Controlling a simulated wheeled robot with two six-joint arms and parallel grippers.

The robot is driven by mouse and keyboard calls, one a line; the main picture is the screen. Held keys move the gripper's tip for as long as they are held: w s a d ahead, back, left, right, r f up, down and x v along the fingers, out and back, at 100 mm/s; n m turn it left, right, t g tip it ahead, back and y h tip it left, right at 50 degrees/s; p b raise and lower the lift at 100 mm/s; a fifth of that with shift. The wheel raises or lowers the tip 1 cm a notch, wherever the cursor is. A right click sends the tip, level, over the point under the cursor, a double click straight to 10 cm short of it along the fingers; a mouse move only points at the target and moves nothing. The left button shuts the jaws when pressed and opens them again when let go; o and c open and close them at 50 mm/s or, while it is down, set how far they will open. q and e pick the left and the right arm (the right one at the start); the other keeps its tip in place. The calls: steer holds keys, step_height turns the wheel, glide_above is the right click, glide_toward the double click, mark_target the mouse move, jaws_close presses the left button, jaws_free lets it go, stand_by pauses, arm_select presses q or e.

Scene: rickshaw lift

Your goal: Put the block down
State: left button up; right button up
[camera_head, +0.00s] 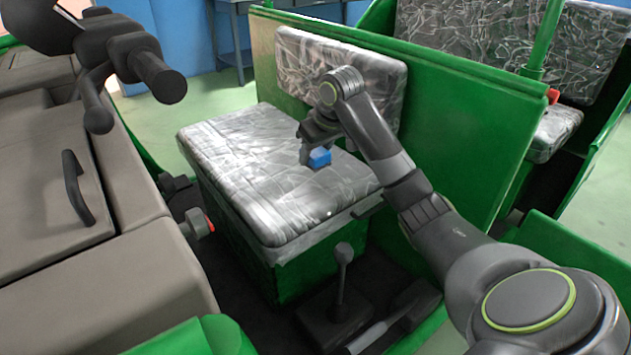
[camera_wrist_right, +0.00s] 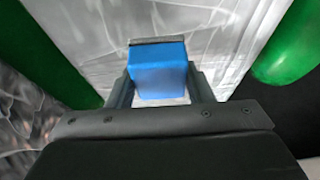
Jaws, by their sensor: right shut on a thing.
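The blue block (camera_head: 319,158) is at the fingers of my right gripper (camera_head: 312,150), over the plastic-wrapped seat cushion (camera_head: 240,155). In the right wrist view the block (camera_wrist_right: 159,70) sits between the two fingers of the right gripper (camera_wrist_right: 160,88), which is shut on it. The wrapped cushion (camera_wrist_right: 100,35) lies behind the block there. The block is on or just above the cushion; I cannot tell whether it touches. My left gripper is not in view.
A green panel (camera_head: 440,135) with a wrapped backrest (camera_head: 300,65) stands behind the seat. A lever (camera_head: 342,270) rises in front of the seat. A grey body with a handle (camera_head: 75,190) and a handlebar grip (camera_head: 157,77) are at the left. The cushion's left part is bare.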

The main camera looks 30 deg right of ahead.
mark_target(323, 155)
step_height(323, 155, down, 6)
steer(key=shift+f+b, duration=0.1)
steer(key=shift+b, duration=0.6)
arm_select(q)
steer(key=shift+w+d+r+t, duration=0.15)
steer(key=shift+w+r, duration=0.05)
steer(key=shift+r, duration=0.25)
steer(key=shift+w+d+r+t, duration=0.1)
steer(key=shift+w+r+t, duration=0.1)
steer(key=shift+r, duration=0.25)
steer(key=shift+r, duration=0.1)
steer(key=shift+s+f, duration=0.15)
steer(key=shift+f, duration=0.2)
arm_select(e)
steer(key=o, duration=0.9)
steer(key=shift+o, duration=0.2)
steer(key=shift+r, duration=0.25)
steer(key=p+v, duration=0.3)
steer(key=v, duration=0.8)
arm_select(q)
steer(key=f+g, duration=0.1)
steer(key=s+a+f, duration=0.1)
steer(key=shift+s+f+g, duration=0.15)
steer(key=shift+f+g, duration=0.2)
arm_select(e)
steer(key=shift+s+r, duration=0.15)
steer(key=shift+r, duration=0.2)
